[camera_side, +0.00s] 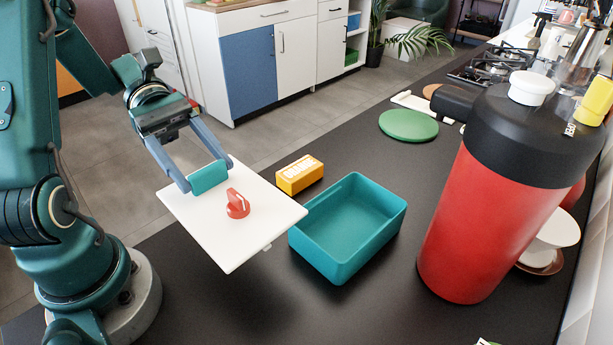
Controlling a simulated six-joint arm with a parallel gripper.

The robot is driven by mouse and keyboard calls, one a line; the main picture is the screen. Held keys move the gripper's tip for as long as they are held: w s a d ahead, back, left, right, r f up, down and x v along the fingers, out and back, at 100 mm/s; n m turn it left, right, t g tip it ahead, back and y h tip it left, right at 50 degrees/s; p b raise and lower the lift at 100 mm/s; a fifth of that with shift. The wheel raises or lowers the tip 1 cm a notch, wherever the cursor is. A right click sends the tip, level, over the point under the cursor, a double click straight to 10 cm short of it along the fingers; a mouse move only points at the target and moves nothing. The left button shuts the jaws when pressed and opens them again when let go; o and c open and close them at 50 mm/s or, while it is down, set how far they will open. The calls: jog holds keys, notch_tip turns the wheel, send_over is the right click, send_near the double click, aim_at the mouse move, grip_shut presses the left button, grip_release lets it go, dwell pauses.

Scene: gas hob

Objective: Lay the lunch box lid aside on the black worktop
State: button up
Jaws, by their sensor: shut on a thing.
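The lunch box lid (262,205) is a flat white square plate with a teal grip block and a red knob (237,204) on top. My gripper (207,178) is shut on the teal block, one finger at each end. The lid hangs in the air to the left of the open teal lunch box (346,229), partly over the near-left edge of the black worktop (360,310). The box stands upright on the worktop and looks empty. The lid's underside is mostly hidden.
A yellow-orange box (299,175) lies just behind the lid and lunch box. A large red and black flask (487,215) stands to the right. A green round board (408,125) lies farther back, before the gas hob (495,65). The front worktop is mostly bare.

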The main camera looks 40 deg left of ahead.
aim_at(250, 239)
jog(key=x, duration=0.4)
jog(key=f+x, duration=0.1)
jog(key=x, duration=0.7)
jog(key=shift+s+a+f, duration=0.1)
jog(key=shift+s+f, duration=0.05)
jog(key=shift+f, duration=2.25)
jog(key=shift+f, duration=0.2)
